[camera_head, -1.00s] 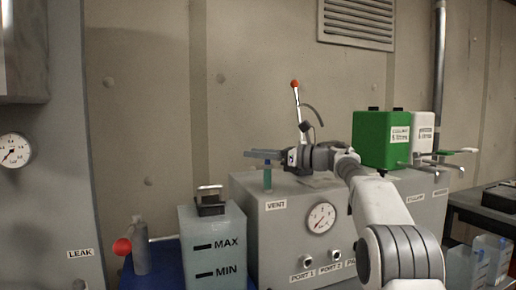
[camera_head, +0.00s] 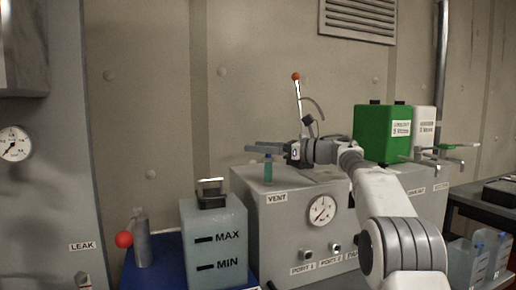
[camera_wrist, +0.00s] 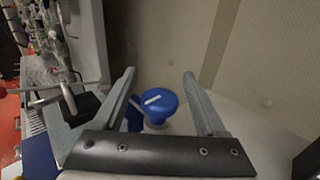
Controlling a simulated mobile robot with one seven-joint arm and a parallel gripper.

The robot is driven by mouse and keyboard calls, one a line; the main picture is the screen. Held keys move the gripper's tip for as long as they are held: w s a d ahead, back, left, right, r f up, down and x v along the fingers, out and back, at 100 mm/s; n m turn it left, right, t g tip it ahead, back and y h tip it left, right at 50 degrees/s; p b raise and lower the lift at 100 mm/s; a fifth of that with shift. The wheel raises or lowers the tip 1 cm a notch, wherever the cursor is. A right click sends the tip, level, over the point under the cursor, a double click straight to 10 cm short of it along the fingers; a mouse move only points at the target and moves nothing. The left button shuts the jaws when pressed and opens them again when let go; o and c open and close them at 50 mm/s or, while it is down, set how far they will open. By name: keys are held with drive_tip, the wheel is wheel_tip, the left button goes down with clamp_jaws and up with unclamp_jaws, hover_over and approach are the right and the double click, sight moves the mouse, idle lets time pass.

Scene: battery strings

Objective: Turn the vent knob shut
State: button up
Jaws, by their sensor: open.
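A blue round knob (camera_wrist: 158,101) with a white pointer line on top shows in the wrist view, between my two fingers and beyond them. My gripper (camera_wrist: 160,73) is open and empty, with a finger on either side of the knob in that view. In the head view my gripper (camera_head: 249,148) is over the left end of the grey box (camera_head: 283,232), above the VENT label (camera_head: 277,198). A small teal post with a dark blue top (camera_head: 267,169) stands there below my fingers; I cannot tell if its top is the same blue knob.
A tank marked MAX and MIN (camera_head: 215,255) stands left of the box, with a grey cylinder and red ball (camera_head: 124,240) beyond. A gauge (camera_head: 321,210) is on the box front. A red-tipped lever (camera_head: 297,90) and green container (camera_head: 376,135) are behind my arm.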

drive_tip(key=v, duration=1.6)
drive_tip(key=shift+s+d+b, duration=0.2)
drive_tip(key=shift+d+b, duration=0.15)
drive_tip(key=shift+b, duration=0.05)
drive_tip(key=shift+r, duration=0.1)
